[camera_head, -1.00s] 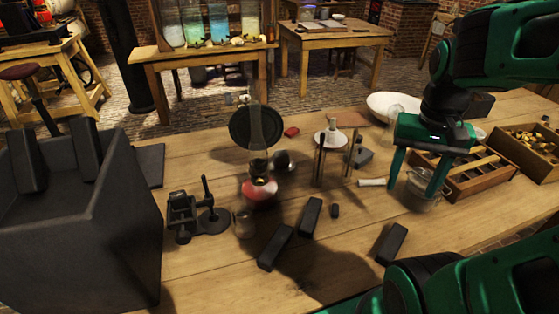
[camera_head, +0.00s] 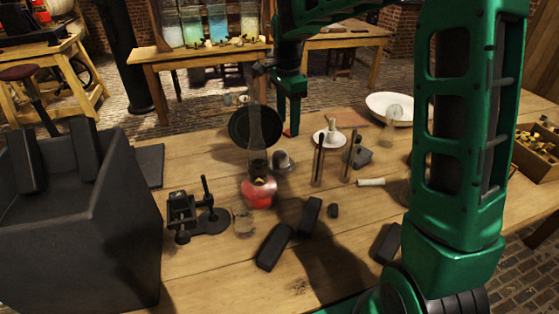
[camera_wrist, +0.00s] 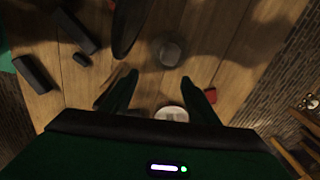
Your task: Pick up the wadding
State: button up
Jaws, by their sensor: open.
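I cannot say for sure which item is the wadding. A rounded grey lump (camera_head: 281,160) sits on the table right of the lamp; it also shows as a grey round thing (camera_wrist: 169,50) in the wrist view. A small red piece (camera_wrist: 210,96) lies by one fingertip in the wrist view; in the head view my gripper mostly covers it. My gripper (camera_head: 291,128) is over the table's far side, behind the lump. In the wrist view its fingers (camera_wrist: 160,80) are apart, with nothing held between them.
A lamp with a red base (camera_head: 258,192) and dark disc (camera_head: 249,127) stands left of the lump. A white dish on a stand (camera_head: 329,138) is to the right. Dark blocks (camera_head: 274,246) lie in front. A white bowl (camera_head: 391,107) is further right.

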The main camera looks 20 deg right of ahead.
aim_at(280, 152)
jog(key=shift+m, duration=0.7)
jog(key=w+f, duration=0.1)
jog(key=f, duration=0.1)
jog(key=w+a+f, duration=0.1)
jog(key=w, duration=0.1)
jog(key=shift+f, duration=0.35)
notch_tip(280, 152, down, 10)
jog(key=shift+s+a+f, duration=0.1)
jog(key=shift+a+f, duration=0.05)
jog(key=shift+f, duration=0.1)
jog(key=c, duration=1.2)
jog(key=shift+r, duration=0.1)
notch_tip(280, 152, up, 18)
